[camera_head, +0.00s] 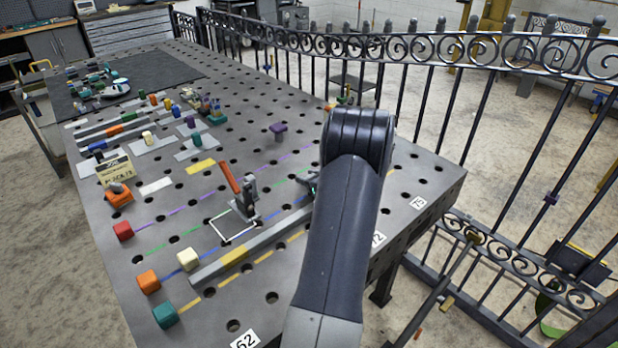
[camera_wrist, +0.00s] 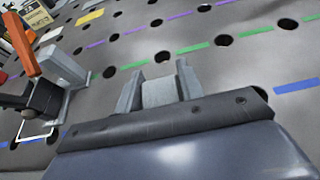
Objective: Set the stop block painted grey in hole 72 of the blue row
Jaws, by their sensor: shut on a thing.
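My gripper (camera_wrist: 158,88) is shut on a grey block (camera_wrist: 160,94), which sits between its two fingers in the wrist view. In the head view my arm hides most of the gripper (camera_head: 311,184) and the block. The perforated table top lies below; whether the block touches it I cannot tell. A blue dash of the blue row (camera_wrist: 297,86) shows right of the gripper in the wrist view, and the row (camera_head: 178,268) runs up from the lower left in the head view. A label "72" (camera_head: 378,239) is on the table's front edge. Hole 72 itself I cannot pick out.
A toggle clamp with an orange handle (camera_head: 229,177) stands left of my gripper. A long grey bar with a yellow section (camera_head: 235,254) lies in front. An iron fence (camera_head: 440,90) borders the table.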

